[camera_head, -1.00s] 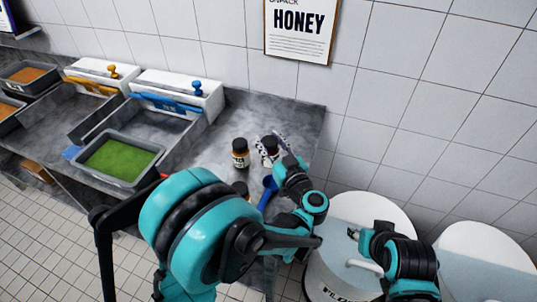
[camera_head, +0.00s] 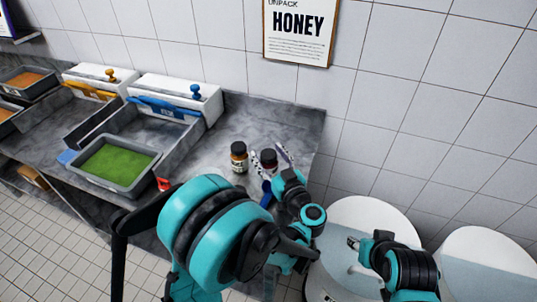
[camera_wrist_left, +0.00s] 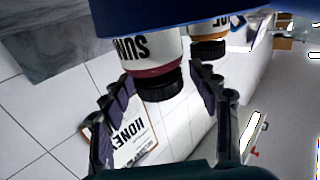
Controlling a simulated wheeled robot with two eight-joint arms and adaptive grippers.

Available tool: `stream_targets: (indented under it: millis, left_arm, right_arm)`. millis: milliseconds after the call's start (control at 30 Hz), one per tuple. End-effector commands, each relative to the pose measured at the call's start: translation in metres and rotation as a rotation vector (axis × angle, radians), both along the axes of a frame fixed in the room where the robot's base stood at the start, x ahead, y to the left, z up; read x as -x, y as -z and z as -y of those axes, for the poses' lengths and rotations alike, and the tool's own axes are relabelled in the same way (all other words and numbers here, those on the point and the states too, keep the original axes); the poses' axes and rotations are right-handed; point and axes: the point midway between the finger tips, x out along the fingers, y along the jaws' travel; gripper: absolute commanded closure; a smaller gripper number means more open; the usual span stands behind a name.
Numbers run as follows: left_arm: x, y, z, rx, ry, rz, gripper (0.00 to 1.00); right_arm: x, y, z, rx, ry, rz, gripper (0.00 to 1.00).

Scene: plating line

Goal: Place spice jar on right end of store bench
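A dark-lidded jar (camera_head: 268,157) with a pink-red band and a label starting "SUN" stands on the store bench (camera_head: 290,118) near its right end; it also shows in the left wrist view (camera_wrist_left: 150,57). My left gripper (camera_head: 271,160) is around this jar, its fingers spread on either side; in the left wrist view (camera_wrist_left: 160,85) a gap shows by the right finger. An amber jar (camera_head: 239,157) with a black lid stands just left of it. I cannot tell which is the spice jar. My right gripper (camera_head: 354,241) is over a white drum; its fingers are too small to read.
A blue scoop (camera_head: 267,194) lies by the jars, partly behind my left arm. A tray of green (camera_head: 115,165) and white bins (camera_head: 180,95) are on the left. White drums (camera_head: 375,215) stand right of the bench. A honey sign (camera_head: 299,30) hangs on the wall.

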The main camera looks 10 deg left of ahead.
Motion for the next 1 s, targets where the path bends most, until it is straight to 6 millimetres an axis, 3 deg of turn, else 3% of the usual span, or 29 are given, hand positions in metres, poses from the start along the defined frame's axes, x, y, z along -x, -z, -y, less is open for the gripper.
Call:
stream_targets:
  millis: [267,700,1000]
  left_arm:
    - [0.002,-0.005,0.002,0.0,0.001,0.0,0.39]
    - [0.076,-0.005,0.053,-0.001,0.005,-0.001,0.39]
    - [0.099,-0.003,0.067,-0.001,0.0,-0.001,0.39]
  right_arm:
    - [0.0,-0.006,0.0,0.0,0.0,0.0,0.6]
    - [0.0,-0.022,0.0,0.0,0.0,0.0,0.6]
    - [0.0,-0.024,0.0,0.0,0.0,0.0,0.6]
